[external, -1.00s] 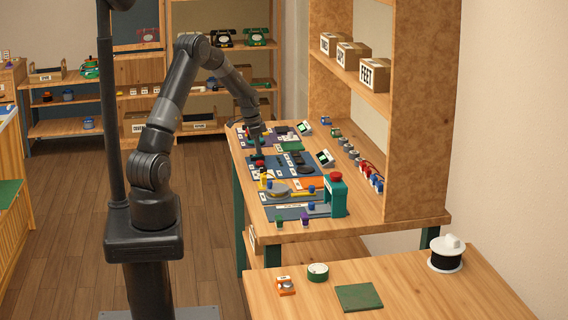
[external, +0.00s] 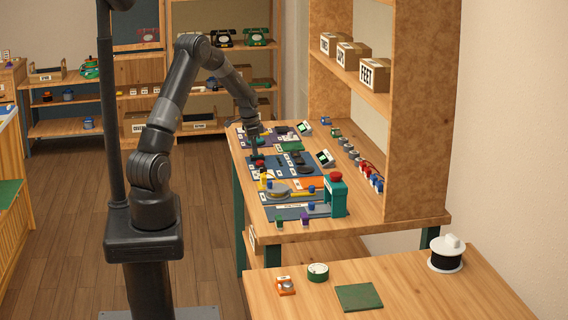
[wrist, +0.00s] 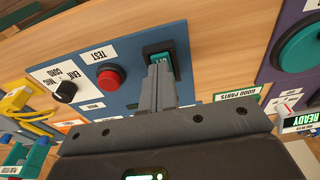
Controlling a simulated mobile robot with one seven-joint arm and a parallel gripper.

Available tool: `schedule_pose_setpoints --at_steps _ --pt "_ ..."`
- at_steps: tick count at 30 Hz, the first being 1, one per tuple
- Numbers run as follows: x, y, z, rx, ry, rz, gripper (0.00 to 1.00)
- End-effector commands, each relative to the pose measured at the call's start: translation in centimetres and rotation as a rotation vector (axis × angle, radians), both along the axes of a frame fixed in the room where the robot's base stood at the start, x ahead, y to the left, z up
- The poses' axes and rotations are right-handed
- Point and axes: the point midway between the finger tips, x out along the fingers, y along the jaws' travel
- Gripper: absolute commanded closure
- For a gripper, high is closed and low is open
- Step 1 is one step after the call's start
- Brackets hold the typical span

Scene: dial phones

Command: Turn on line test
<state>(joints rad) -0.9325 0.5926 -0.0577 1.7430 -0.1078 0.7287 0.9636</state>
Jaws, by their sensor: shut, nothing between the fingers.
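The blue line test panel (wrist: 135,32) fills the upper middle of the wrist view. It carries a teal rocker switch (wrist: 162,58) in a black frame, a red button (wrist: 110,77) beside a TEST label, and a black knob (wrist: 65,91) on a white EAR/MIC CORD plate. My gripper (wrist: 160,70) is shut and empty, with its fingertips at the teal switch and covering part of it. I cannot tell whether they touch it. In the external view my gripper (external: 254,155) points down over the bench, just behind the red button (external: 259,163).
A READY display (wrist: 300,121) and a purple panel with a green disc (wrist: 302,45) lie to the right in the wrist view. A teal press with a red top (external: 335,194) stands at the bench's near end. Tall wooden shelving (external: 412,110) rises along the right side.

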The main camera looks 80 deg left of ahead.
Motion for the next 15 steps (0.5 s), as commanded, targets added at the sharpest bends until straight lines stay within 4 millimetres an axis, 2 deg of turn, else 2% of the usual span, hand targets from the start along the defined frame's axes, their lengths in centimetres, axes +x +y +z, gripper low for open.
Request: schedule_pose_setpoints --at_steps 4,7,11,15 --pt "-0.3 0.0 -0.1 -0.004 0.005 0.001 1.00" --pt "-0.3 0.0 0.8 -0.001 0.003 0.001 1.00" --pt "-0.5 0.1 3.3 0.003 -0.001 0.001 1.00" --pt "-1.0 0.1 6.6 0.003 -0.001 0.001 1.00"
